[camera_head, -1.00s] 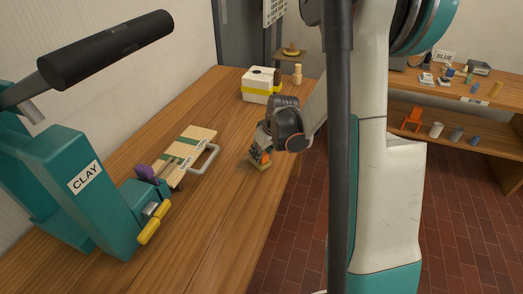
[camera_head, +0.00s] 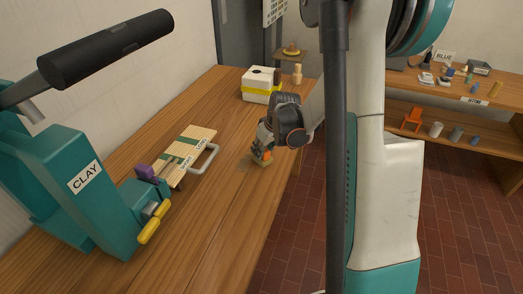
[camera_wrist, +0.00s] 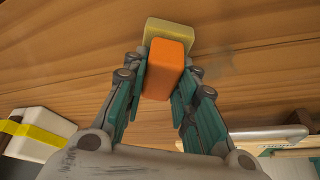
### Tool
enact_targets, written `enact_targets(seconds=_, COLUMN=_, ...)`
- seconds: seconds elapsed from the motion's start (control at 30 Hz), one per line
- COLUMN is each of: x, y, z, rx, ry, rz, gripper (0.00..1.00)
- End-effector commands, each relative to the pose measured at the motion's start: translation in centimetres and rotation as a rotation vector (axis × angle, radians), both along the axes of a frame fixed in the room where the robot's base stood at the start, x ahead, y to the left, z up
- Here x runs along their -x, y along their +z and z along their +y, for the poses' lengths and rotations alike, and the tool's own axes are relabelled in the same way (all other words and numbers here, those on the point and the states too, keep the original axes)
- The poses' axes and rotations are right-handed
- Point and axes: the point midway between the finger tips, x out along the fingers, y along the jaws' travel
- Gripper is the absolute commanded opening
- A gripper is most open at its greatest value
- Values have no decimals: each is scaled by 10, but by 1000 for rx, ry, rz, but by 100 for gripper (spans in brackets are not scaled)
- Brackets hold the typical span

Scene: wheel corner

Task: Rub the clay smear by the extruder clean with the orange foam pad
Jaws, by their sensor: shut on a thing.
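My gripper (camera_wrist: 160,80) is shut on the orange foam pad (camera_wrist: 165,67), whose yellowish lower part (camera_wrist: 170,32) faces the wooden table. In the head view the pad (camera_head: 266,155) is low over the table near its right edge; I cannot tell whether it touches. A faint greyish smear (camera_head: 243,165) shows on the wood just left of the pad. It also shows dimly beside the pad in the wrist view (camera_wrist: 222,65). The teal extruder (camera_head: 85,190) marked CLAY stands at the left, with a black handle and a yellow grip.
A slatted board (camera_head: 190,150) with a grey handle (camera_head: 208,160) lies between extruder and pad. A white box with a yellow band (camera_head: 260,90) and a pale bottle-like object (camera_head: 297,74) stand at the table's far end. Wood in front of the pad is clear.

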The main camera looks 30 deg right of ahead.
Motion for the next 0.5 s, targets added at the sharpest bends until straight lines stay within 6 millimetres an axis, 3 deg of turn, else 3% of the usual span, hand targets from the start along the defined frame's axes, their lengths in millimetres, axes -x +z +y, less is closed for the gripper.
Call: enact_targets(seconds=0.5, x=8, y=2, z=11, rx=0, ry=0, rz=-1, gripper=7)
